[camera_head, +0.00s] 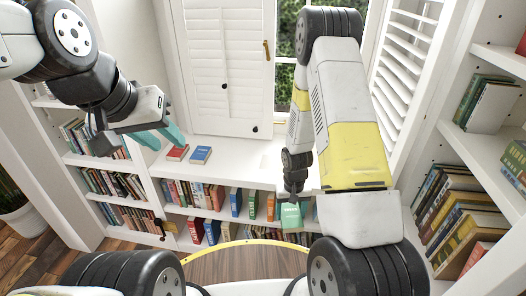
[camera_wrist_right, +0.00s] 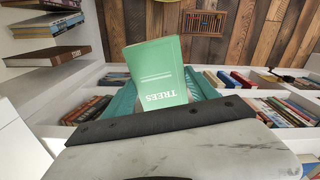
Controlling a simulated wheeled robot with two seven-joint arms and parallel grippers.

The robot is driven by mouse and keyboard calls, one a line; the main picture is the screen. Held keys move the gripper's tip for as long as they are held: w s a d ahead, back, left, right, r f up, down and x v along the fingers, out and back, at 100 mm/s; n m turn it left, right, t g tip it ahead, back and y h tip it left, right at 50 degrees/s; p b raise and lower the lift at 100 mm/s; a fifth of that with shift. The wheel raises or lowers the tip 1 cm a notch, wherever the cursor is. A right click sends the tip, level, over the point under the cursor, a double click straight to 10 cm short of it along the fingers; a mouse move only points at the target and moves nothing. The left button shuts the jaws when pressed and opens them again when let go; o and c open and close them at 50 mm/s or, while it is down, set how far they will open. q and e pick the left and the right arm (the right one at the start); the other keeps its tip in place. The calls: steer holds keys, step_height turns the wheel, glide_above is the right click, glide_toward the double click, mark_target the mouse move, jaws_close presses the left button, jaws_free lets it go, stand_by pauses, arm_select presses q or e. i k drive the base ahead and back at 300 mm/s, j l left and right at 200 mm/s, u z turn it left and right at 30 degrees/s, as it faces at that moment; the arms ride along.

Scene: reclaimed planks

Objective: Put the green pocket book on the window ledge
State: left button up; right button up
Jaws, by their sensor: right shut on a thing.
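The green pocket book (camera_wrist_right: 157,72), with "TREES" on its cover, is held between the teal fingers of my right gripper (camera_wrist_right: 163,92). In the head view the green book (camera_head: 291,217) hangs below my right gripper (camera_head: 294,199), in front of the low bookshelf. The white window ledge (camera_head: 232,167) lies below the shutters and window, behind the held book. My left gripper (camera_head: 160,137) is open and empty, with teal fingers apart, above the left end of the ledge. My right arm hides part of the ledge and window.
A red book (camera_head: 177,153) and a blue book (camera_head: 200,155) lie on the left part of the ledge. A closed white shutter (camera_head: 226,75) stands behind them. Bookshelves (camera_head: 480,165) flank the window. The ledge's visible middle is clear.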

mark_target(228, 156)
steer(key=j+z, duration=0.1)
steer(key=j, duration=0.35)
steer(key=k+j, duration=0.15)
steer(key=j, duration=0.3)
steer(key=j+z, duration=0.15)
steer(key=j, duration=0.3)
steer(key=k+j, duration=0.15)
steer(key=j, duration=0.3)
steer(key=i+j+z, duration=0.1)
steer(key=j, duration=0.2)
steer(key=i+j+z, duration=0.1)
steer(key=j, duration=0.25)
steer(key=i+j+z, duration=0.1)
steer(key=j, duration=0.25)
steer(key=i+j+z, duration=0.2)
steer(key=i+j, duration=0.45)
steer(key=j, duration=0.15)
steer(key=i, duration=0.45)
